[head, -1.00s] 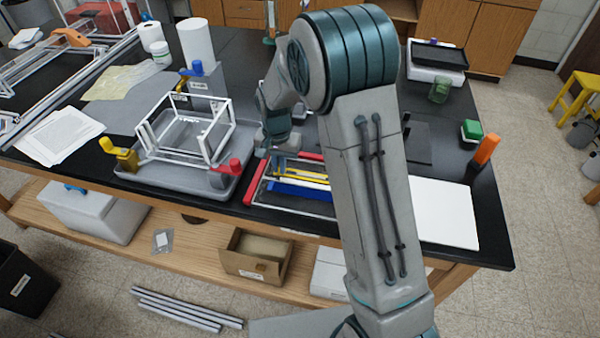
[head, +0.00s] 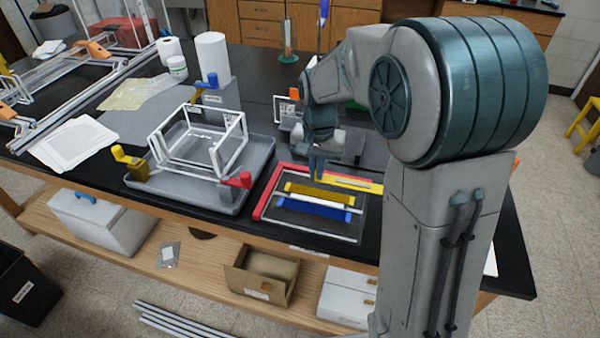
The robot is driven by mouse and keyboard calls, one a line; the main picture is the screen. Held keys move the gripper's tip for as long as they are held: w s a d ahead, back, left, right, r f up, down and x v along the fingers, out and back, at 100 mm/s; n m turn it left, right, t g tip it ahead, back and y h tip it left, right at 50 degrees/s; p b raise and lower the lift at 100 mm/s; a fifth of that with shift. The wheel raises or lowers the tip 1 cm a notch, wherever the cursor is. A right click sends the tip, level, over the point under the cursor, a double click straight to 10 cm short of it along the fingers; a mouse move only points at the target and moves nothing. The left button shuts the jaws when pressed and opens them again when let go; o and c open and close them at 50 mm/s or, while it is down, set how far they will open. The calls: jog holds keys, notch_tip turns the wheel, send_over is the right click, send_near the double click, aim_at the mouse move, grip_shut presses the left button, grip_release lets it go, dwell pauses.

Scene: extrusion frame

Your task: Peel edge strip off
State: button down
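A flat tray (head: 354,233) of coloured strips lies near the table's front edge. Red strip (head: 266,194) runs along its left side and part of its back. A wide yellow strip (head: 318,194), a white strip (head: 299,202) and a blue strip (head: 314,208) lie across it, with another yellow strip (head: 366,187) at the back right. I cannot tell which is the edge strip. My gripper (head: 318,168) points down over the back middle of the tray. Its fingertips are small and dark; their gap and any contact are unclear. A white extrusion frame (head: 238,133) stands in a grey tray (head: 203,198) to the left.
Yellow (head: 128,160) and red (head: 237,180) clamps sit at the grey tray's corners. A white roll (head: 213,58), papers (head: 72,143) and long rails (head: 85,95) occupy the left and back. My arm hides the table's right side. An open box (head: 262,275) is on the shelf below.

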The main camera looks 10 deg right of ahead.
jog(key=s+d+r, duration=0.2)
jog(key=d, duration=0.1)
jog(key=shift+s+r, duration=0.35)
jog(key=shift+r, duration=0.05)
jog(key=shift+r+p, duration=0.8)
jog(key=shift+r, duration=0.3)
dwell(0.6)
notch_tip(320, 180, up, 8)
jog(key=p, duration=0.6)
jog(key=shift+f, duration=0.1)
